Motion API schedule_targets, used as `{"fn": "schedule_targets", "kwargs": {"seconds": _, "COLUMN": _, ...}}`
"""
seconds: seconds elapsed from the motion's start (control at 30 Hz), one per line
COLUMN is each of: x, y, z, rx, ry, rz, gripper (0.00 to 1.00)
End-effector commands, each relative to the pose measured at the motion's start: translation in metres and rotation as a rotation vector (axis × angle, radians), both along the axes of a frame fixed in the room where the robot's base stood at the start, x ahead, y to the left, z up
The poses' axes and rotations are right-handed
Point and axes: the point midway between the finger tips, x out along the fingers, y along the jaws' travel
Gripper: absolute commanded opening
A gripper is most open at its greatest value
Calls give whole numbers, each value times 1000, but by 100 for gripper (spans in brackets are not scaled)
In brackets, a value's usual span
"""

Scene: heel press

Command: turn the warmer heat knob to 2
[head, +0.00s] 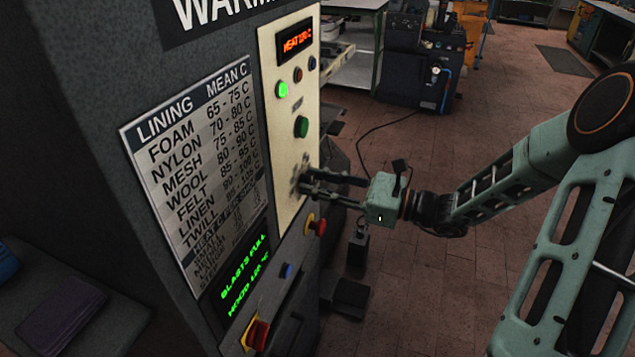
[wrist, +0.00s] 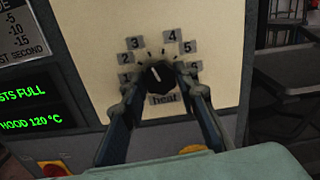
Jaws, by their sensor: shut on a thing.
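The heat knob (wrist: 160,76) is a small black dial on the cream panel, above a label reading "heat". Number plates surround it, with 2 (wrist: 127,58) at its upper left and 3 and 4 above. A short white mark on the knob points up and slightly left, roughly between 3 and 4; its exact setting is hard to read. My gripper (wrist: 160,80) has one finger on each side of the knob and is shut on it. In the head view my gripper (head: 306,182) reaches the panel from the right, and its fingers mostly hide the knob.
The panel (head: 285,150) also carries a lit green lamp (head: 282,89), a green button (head: 301,126) and an orange display (head: 297,42). Below are a red knob (head: 320,227), a blue button (head: 286,271) and a green-text screen (head: 243,272). Open brick floor lies to the right.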

Motion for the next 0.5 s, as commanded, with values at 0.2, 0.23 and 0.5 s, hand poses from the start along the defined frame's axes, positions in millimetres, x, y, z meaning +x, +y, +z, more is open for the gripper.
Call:
{"fn": "schedule_targets", "kwargs": {"seconds": 0.2, "x": 0, "y": 0, "z": -1, "rx": -11, "ry": -27, "rz": 0, "gripper": 3}}
{"fn": "schedule_targets", "kwargs": {"seconds": 0.23, "x": 0, "y": 0, "z": -1, "rx": -14, "ry": -35, "rz": 0, "gripper": 3}}
{"fn": "schedule_targets", "kwargs": {"seconds": 0.5, "x": 0, "y": 0, "z": -2, "rx": -70, "ry": -186, "rz": 0, "gripper": 3}}
